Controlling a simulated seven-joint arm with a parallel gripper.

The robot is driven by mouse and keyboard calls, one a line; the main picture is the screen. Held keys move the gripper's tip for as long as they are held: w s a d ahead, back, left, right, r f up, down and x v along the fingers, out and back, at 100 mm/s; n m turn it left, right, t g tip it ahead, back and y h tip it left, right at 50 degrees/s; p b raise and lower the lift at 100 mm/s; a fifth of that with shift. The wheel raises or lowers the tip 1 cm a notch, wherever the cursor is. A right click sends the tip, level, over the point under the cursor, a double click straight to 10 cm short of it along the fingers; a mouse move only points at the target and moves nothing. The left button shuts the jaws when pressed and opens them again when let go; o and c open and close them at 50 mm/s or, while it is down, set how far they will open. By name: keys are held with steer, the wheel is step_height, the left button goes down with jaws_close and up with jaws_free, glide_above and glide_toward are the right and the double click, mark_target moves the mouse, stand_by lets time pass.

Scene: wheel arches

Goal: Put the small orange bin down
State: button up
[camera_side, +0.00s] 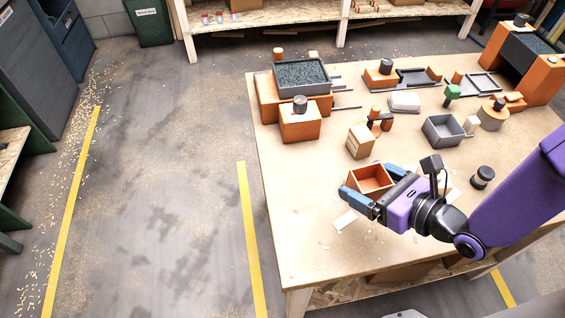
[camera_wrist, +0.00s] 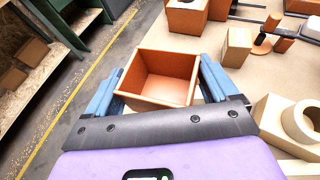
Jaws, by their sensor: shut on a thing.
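The small orange bin (camera_side: 371,180) is an open-topped, empty box near the middle of the table. In the wrist view the bin (camera_wrist: 162,78) sits between the two blue fingers of my gripper (camera_wrist: 160,88), which is shut on its sides. In the side view my purple and black gripper (camera_side: 367,190) reaches the bin from the lower right. The bin is roughly upright. I cannot tell whether its underside touches the table or is slightly above it.
A light wooden block (camera_side: 360,142) stands just behind the bin. A grey open box (camera_side: 443,131) is to the right, and a black round piece (camera_side: 482,177) lies at the right. Several orange blocks stand at the back. The table (camera_side: 300,220) is bare to the left and front, apart from paper scraps.

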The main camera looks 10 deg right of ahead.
steer(key=w+a+m+h, duration=0.1)
steer(key=w+a, duration=0.3)
steer(key=w, duration=0.5)
glide_above(280, 164)
steer(key=shift+t, duration=0.4)
steer(key=f, duration=0.9)
steer(key=shift+s+d, duration=0.1)
steer(key=shift+s, duration=0.1)
steer(key=shift+w+f, duration=0.15)
steer(key=shift+f, duration=0.8)
steer(key=shift+w+f, duration=0.1)
steer(key=shift+f, duration=0.8)
steer(key=shift+f, duration=0.15)
steer(key=o, duration=0.8)
